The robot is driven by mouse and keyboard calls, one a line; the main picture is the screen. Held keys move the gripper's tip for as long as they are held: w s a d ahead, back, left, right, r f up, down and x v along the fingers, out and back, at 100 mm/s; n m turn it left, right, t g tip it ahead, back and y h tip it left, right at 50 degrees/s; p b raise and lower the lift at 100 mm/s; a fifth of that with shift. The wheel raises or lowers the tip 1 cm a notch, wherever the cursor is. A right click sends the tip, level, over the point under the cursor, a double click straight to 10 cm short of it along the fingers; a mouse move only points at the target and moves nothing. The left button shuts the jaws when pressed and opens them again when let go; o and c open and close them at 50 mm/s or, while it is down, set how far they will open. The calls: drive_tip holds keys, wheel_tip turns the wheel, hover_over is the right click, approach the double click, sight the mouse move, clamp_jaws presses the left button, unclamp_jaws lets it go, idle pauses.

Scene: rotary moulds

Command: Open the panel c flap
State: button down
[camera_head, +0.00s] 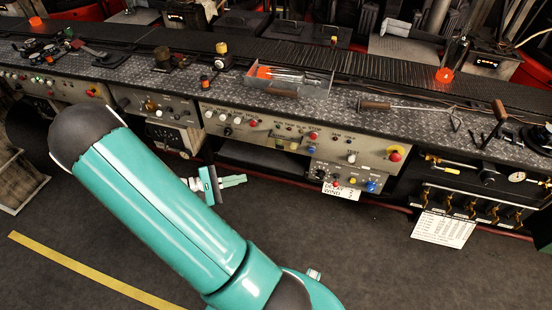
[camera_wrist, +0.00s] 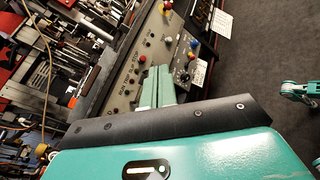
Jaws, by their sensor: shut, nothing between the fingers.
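Several beige control panels line the front of the long bench. I cannot tell which one is panel c or make out a flap; the labels are too small. The wide middle panel (camera_head: 270,132) carries knobs and red buttons. A smaller panel (camera_head: 345,181) hangs below its right end and also shows in the wrist view (camera_wrist: 183,68). My gripper (camera_head: 244,180) is low in front of the bench, left of the smaller panel. Its teal fingers (camera_wrist: 159,70) are together and empty, and appear over the panel faces in the wrist view. Contact cannot be told.
The bench top (camera_head: 335,110) holds a metal tray (camera_head: 290,79) of tools, a wooden-handled rod (camera_head: 405,106) and a small crank (camera_head: 495,122). Brass valves (camera_head: 460,204) and a white sheet (camera_head: 443,229) are at right. The dark floor (camera_head: 420,275) in front is clear.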

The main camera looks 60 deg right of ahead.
drive_tip(key=s+d+f+n+t+h, duration=0.2)
drive_tip(key=d+f+n+t+h, duration=0.1)
drive_tip(key=d+f+n+h, duration=0.55)
drive_tip(key=n+t+h, duration=0.4)
drive_tip(key=n+t, duration=0.6)
drive_tip(key=t, duration=0.3)
approach(278, 148)
drive_tip(key=d, duration=0.5)
drive_tip(key=r, duration=0.1)
drive_tip(key=w+r, duration=0.1)
drive_tip(key=shift+d+r+y, duration=0.25)
drive_tip(key=shift+d+r, duration=0.1)
drive_tip(key=shift+r, duration=0.05)
